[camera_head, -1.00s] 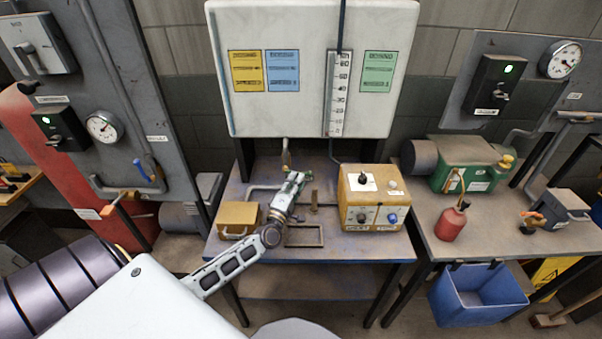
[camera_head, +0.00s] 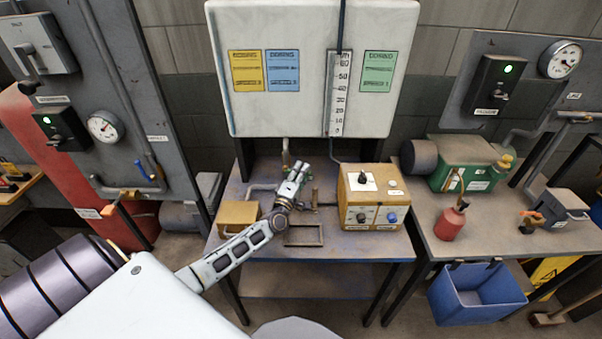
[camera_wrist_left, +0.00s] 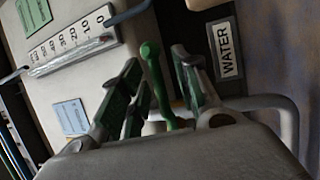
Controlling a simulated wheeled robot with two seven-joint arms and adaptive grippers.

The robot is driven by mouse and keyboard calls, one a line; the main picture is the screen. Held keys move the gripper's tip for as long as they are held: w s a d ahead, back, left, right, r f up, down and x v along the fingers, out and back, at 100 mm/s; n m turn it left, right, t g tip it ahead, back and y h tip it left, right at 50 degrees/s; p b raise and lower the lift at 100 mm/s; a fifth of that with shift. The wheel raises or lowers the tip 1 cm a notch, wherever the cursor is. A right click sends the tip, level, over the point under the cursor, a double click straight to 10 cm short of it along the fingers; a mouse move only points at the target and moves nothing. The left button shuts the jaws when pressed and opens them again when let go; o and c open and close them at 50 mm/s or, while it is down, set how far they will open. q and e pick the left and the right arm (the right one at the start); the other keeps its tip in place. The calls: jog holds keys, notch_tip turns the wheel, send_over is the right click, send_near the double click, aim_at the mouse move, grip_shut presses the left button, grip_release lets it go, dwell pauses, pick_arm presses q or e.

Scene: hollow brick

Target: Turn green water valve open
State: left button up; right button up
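The green water valve handle (camera_wrist_left: 155,85) is a slim upright lever with a rounded tip, seen in the left wrist view. It stands between the two spread fingers of my left gripper (camera_wrist_left: 160,95), with a visible gap at least on the right. A WATER label (camera_wrist_left: 225,48) is on the dark upright beside it. In the head view my left gripper (camera_head: 297,170) is over the back of the middle table, just under the white tank, and hides the green handle. A pipe outlet (camera_head: 286,152) hangs under the tank behind it. My right gripper is not in view.
The white tank (camera_head: 240,110) with a level scale (camera_head: 338,95) is above. A yellow control box (camera_head: 370,198) stands right of the gripper, a small yellow box (camera_head: 238,215) left. An empty frame (camera_head: 304,243) lies in front on the table.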

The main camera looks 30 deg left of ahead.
pick_arm(q)
grip_shut()
dwell(0.5)
